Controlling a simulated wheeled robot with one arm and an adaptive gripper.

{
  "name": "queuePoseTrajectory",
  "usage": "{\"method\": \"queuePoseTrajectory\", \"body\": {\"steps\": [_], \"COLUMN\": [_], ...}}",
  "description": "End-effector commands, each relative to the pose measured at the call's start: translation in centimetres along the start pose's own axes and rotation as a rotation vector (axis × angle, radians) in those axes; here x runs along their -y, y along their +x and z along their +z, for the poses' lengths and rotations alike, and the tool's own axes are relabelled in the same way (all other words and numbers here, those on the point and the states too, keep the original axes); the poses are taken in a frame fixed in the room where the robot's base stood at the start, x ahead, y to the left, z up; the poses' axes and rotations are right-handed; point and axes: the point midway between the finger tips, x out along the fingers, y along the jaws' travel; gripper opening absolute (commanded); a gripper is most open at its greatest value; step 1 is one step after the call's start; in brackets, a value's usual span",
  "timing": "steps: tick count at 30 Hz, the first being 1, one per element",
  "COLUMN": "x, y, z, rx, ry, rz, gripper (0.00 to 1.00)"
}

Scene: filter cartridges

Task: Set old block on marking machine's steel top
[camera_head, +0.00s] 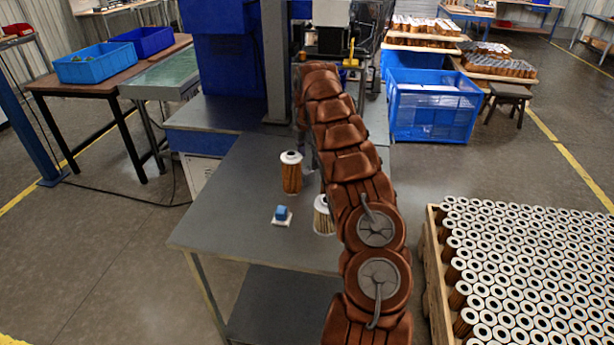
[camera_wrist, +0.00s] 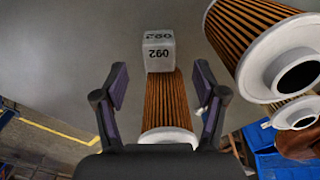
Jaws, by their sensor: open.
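A pale grey block (camera_wrist: 158,52) with dark digits that read upside down as 092 shows in the wrist view. It stands at the far end of a brown pleated cartridge (camera_wrist: 166,98) with a white end cap. My gripper (camera_wrist: 160,75) is open, its two fingers on either side of this cartridge and short of the block; I see no contact. In the head view my arm hides the gripper and I cannot make out this block. The grey steel top (camera_head: 225,205) bears a small blue piece on a white base (camera_head: 282,214).
On the steel top stand a capped cartridge (camera_head: 291,174) and another (camera_head: 323,217) partly behind my arm. A blue machine column (camera_head: 225,60) rises behind. A wooden crate of cartridges (camera_head: 530,270) is at right. The top's left front is clear.

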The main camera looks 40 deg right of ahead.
Motion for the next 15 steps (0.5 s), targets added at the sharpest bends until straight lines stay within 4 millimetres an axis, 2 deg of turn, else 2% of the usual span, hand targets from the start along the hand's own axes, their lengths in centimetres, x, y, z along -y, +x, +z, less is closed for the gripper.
{"method": "queuePoseTrajectory", "body": {"steps": [9, 15], "x": [0.0, -0.1], "y": [3.9, 4.6], "z": [0.2, 0.2], "rx": [-0.003, -0.001], "ry": [0.002, 0.001], "rz": [-0.003, 0.001], "gripper": [0.71, 0.71]}}
